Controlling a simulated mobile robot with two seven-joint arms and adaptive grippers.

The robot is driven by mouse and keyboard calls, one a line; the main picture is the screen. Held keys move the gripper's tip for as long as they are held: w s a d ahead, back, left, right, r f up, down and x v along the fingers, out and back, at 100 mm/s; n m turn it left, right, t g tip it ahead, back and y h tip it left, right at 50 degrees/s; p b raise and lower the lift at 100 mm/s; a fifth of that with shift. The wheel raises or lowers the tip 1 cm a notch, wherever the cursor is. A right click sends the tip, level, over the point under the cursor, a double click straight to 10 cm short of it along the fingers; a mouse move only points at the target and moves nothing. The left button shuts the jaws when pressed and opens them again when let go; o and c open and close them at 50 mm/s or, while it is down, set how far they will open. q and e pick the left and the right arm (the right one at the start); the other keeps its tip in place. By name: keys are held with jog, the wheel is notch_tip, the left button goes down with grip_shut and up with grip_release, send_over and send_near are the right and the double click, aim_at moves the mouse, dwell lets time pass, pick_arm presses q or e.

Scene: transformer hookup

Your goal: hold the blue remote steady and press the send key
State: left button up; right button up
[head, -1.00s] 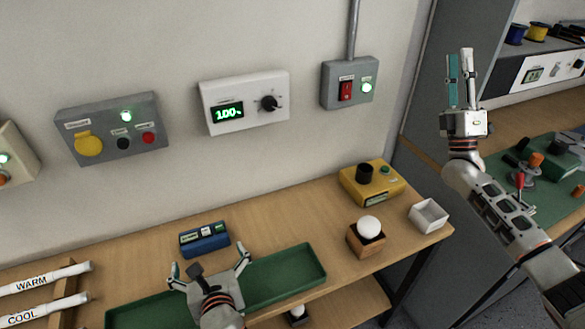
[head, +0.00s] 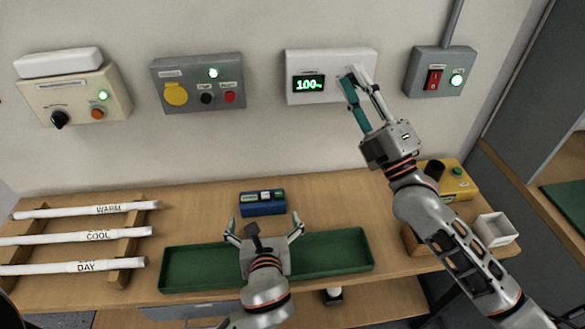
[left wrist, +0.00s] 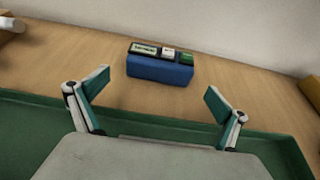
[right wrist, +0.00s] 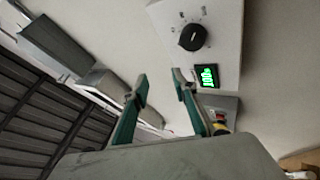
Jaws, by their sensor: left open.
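The blue remote (head: 262,203) lies on the wooden bench behind the green tray, and it also shows in the left wrist view (left wrist: 160,68). On its top are a small display (left wrist: 144,48), a white key (left wrist: 168,51) and a green key (left wrist: 187,57); their lettering is too small to read. My left gripper (head: 264,222) is open and empty over the tray, facing the remote, with its fingers spread wide and apart from it. My right gripper (head: 352,76) is raised in front of the white wall panel, fingers parted and empty, as the right wrist view (right wrist: 160,83) shows.
The green tray (head: 340,266) lies below my left gripper. A rack on the left holds white tubes (head: 80,237). The white panel (head: 330,62) shows 100%, its knob hidden in the head view. A yellow box (head: 456,183) and white open box (head: 495,229) stand right.

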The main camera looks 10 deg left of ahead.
aim_at(263, 210)
jog(key=s+a+f+n+g+y, duration=0.1)
jog(key=s+a+f+n+g, duration=0.2)
jog(key=a, duration=0.6)
jog(key=a+f+g+y, duration=0.1)
jog(key=a+f+g, duration=0.1)
jog(key=a+g, duration=0.45)
jog(key=s+a+f+n+g+h, duration=0.3)
jog(key=s+a+f+n+g, duration=0.3)
jog(key=s+a, duration=0.7)
jog(key=w+d+f+n+g+h, duration=0.3)
jog(key=w+d+f+n+h, duration=0.15)
jog(key=f+n, duration=0.35)
pick_arm(q)
jog(key=shift+w, duration=0.1)
jog(key=shift+w+a+f, duration=0.15)
jog(key=shift+w, duration=0.15)
jog(key=shift+x, duration=3.5)
pick_arm(e)
jog(key=w+d+n+h, duration=0.3)
jog(key=d, duration=0.3)
jog(key=w+d+f+n+h, duration=0.1)
jog(key=w+d+n+h, duration=0.2)
jog(key=d, duration=0.3)
jog(key=shift+n+t, duration=0.35)
jog(key=shift+n, duration=0.35)
jog(key=shift+d, duration=0.1)
